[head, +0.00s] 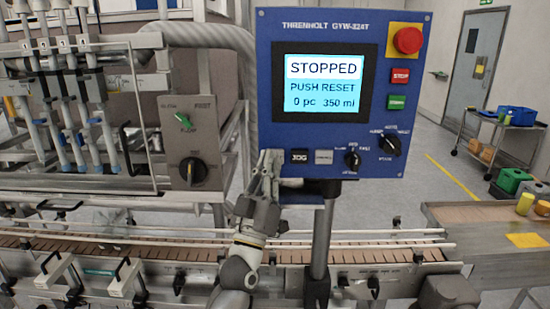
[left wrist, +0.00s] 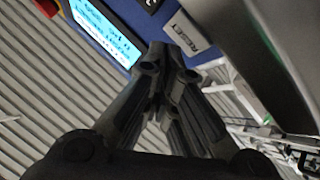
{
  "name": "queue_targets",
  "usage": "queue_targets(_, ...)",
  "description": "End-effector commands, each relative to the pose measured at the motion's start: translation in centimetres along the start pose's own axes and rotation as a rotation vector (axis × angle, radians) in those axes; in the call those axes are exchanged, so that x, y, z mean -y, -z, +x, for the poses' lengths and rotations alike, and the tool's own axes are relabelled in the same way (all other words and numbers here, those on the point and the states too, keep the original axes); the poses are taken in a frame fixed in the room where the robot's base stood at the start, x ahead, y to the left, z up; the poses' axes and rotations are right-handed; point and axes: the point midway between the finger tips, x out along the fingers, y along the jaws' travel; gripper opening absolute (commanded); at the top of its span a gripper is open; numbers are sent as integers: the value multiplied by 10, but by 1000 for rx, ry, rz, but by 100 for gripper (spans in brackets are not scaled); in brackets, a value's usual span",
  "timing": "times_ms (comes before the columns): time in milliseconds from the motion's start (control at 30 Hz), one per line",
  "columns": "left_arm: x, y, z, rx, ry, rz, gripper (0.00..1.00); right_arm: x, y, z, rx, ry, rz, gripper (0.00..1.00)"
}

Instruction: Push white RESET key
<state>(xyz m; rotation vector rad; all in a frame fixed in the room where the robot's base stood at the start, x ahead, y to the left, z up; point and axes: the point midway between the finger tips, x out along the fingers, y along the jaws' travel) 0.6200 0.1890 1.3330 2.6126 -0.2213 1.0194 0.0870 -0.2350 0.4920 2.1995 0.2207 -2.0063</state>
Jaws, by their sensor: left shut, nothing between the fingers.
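The white RESET key (head: 324,157) sits on the lower part of the blue control panel (head: 412,62), just right of the black JOG key (head: 300,156). The screen (head: 325,82) reads STOPPED, PUSH RESET, 0 pc, 350 ml. My left gripper (head: 268,161) is shut and empty, fingers pointing up, at the panel's lower left corner, left of both keys in the head view. In the left wrist view, its closed fingertips (left wrist: 166,58) appear close beside the RESET key (left wrist: 192,36), whose lettering shows. I cannot tell the gap in depth. My right gripper is not in view.
A red emergency button (head: 407,40), a red STOP key (head: 400,76) and a green key (head: 397,102) line the panel's right side. Rotary knobs (head: 390,142) sit lower right. A grey post (head: 322,235) and the conveyor (head: 370,251) are below. Filler nozzles (head: 100,125) stand left.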

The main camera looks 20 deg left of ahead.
Motion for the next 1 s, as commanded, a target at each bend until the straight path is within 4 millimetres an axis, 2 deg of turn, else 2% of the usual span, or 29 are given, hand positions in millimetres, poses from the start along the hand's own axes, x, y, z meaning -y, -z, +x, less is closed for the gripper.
queue_targets(1000,6,-6,8,-1,0,1,0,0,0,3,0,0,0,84)
